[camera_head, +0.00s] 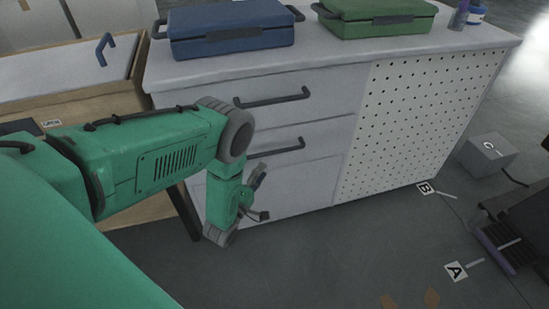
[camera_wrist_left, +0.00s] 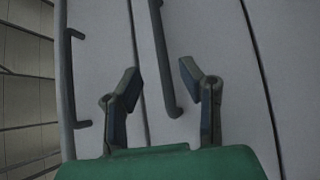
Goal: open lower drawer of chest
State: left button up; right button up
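The grey chest (camera_head: 310,190) stands with its drawer fronts facing me, and both drawers look shut. The upper drawer has a dark bar handle (camera_head: 272,99). The lower drawer has a similar handle (camera_head: 277,149), partly hidden on its left by my arm. My left gripper (camera_head: 258,177) is just below and in front of that handle. In the left wrist view my gripper (camera_wrist_left: 158,85) is open, with the lower handle (camera_wrist_left: 168,75) between its fingers in the picture; contact cannot be seen. The upper handle (camera_wrist_left: 70,85) shows at left there. My right gripper is not in view.
A blue case (camera_head: 230,30) and a green case (camera_head: 375,17) lie on the chest top. A perforated panel (camera_head: 420,120) forms the chest's right part. A wooden unit (camera_head: 130,95) adjoins at left. A grey box (camera_head: 487,153) stands on the floor at right.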

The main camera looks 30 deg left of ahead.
aim_at(273, 151)
pick_arm(q)
jog(key=w, duration=0.2)
jog(key=w+a+b, duration=0.1)
jog(key=w, duration=0.4)
jog(key=shift+w+a+r, duration=0.25)
jog(key=shift+a, duration=0.1)
jog(key=shift+w+d+r+b, duration=0.3)
jog(key=shift+w+d, duration=0.1)
jog(key=shift+w, duration=0.1)
jog(key=shift+s+a+f, duration=0.1)
jog(key=shift+a+f, duration=0.05)
jog(key=shift+a, duration=0.15)
grip_shut()
